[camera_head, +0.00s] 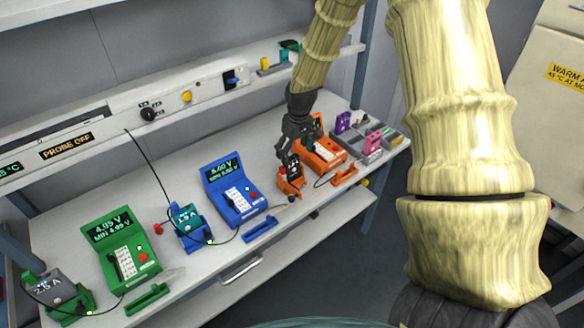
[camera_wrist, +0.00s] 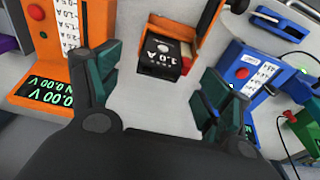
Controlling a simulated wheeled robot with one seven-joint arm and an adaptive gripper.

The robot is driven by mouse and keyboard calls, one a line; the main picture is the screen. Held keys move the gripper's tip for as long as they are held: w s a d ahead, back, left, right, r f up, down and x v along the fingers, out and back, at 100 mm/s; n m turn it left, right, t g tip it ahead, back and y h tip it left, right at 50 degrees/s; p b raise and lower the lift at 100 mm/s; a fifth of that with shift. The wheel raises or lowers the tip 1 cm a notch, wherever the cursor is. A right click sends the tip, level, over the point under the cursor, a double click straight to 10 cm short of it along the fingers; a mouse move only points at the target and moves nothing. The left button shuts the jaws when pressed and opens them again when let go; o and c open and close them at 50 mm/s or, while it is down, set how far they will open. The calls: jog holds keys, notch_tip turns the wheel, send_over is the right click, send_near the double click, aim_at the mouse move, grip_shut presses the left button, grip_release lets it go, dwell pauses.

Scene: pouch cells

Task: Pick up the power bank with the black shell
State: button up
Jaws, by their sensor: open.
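The black-shelled power bank (camera_head: 292,166) sits in an orange cradle (camera_head: 290,186) on the bench. In the wrist view the power bank (camera_wrist: 165,52) shows a "1.0 A" label, with the orange cradle (camera_wrist: 203,35) around it. My gripper (camera_head: 294,150) is over this cradle, pointing down, and partly hides the power bank in the head view. In the wrist view my gripper (camera_wrist: 160,85) is open and empty, one dark green finger on each side of the power bank. The fingers do not appear to touch it.
A teal power bank (camera_head: 185,217) and a grey power bank (camera_head: 45,288) sit in other cradles. Purple and pink ones stand at right. A shelf (camera_head: 180,100) runs behind.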

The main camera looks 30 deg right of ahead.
aim_at(293, 159)
jog(key=shift+w+f+p, duration=0.3)
jog(key=shift+f+p, duration=0.1)
jog(key=shift+f, duration=0.2)
jog(key=shift+w+f+p, duration=0.1)
jog(key=shift+f+p, duration=0.25)
jog(key=shift+f, duration=0.9)
jog(key=c, duration=1.1)
